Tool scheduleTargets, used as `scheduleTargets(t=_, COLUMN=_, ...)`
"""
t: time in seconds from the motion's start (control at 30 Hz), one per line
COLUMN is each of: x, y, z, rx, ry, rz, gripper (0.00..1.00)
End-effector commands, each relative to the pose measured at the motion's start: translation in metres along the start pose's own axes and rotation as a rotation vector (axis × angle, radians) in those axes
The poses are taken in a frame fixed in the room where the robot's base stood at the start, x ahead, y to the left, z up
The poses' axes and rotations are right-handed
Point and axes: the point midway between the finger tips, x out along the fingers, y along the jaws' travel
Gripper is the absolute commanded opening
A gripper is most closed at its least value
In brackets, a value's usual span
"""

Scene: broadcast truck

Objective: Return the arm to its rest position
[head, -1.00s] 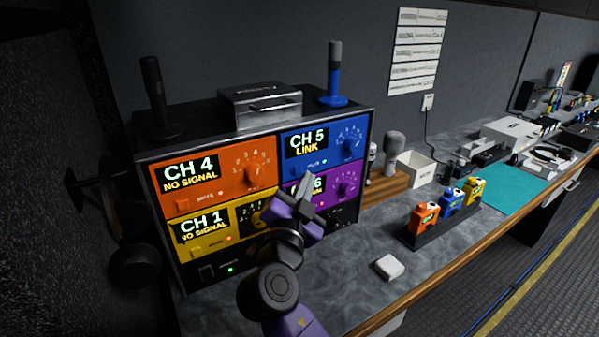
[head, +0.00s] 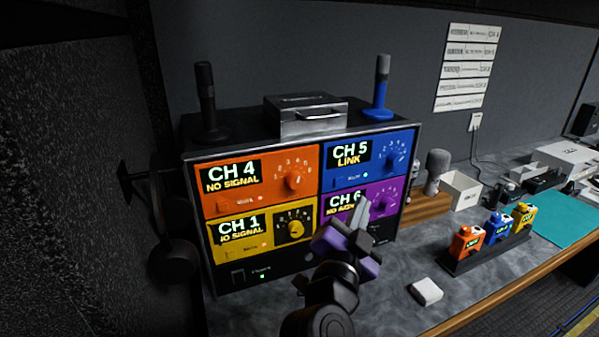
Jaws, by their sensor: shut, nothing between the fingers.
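My gripper (head: 360,212) is in the head view, in front of the lower right part of the receiver rack (head: 300,262). Its fingers are together and hold nothing. It hides part of the purple CH 6 panel (head: 384,200). Whether the fingertips touch the panel cannot be told. The orange CH 4 panel (head: 225,203) and the yellow CH 1 panel (head: 218,259) read NO SIGNAL. The blue CH 5 panel (head: 400,138) reads LINK.
A black microphone (head: 207,105), a silver case (head: 306,116) and a blue microphone (head: 381,90) stand on the rack. Right of it are a white block (head: 426,291), a holder with orange, blue and yellow packs (head: 468,243), and a white box (head: 460,190).

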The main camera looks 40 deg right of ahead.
Motion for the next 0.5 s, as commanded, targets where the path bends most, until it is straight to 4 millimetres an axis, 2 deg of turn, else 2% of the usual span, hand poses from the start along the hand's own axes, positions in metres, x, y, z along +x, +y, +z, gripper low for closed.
scheduleTargets(t=0.3, x=0.000, y=-0.002, z=0.000, rx=-0.036, ry=0.001, rz=-0.006, gripper=0.00)
scheduleTargets(t=0.37, x=0.000, y=-0.008, z=0.001, rx=-0.080, ry=-0.002, rz=-0.031, gripper=0.00)
scheduleTargets(t=0.5, x=-0.004, y=-0.037, z=0.011, rx=-0.196, ry=-0.047, rz=-0.157, gripper=0.00)
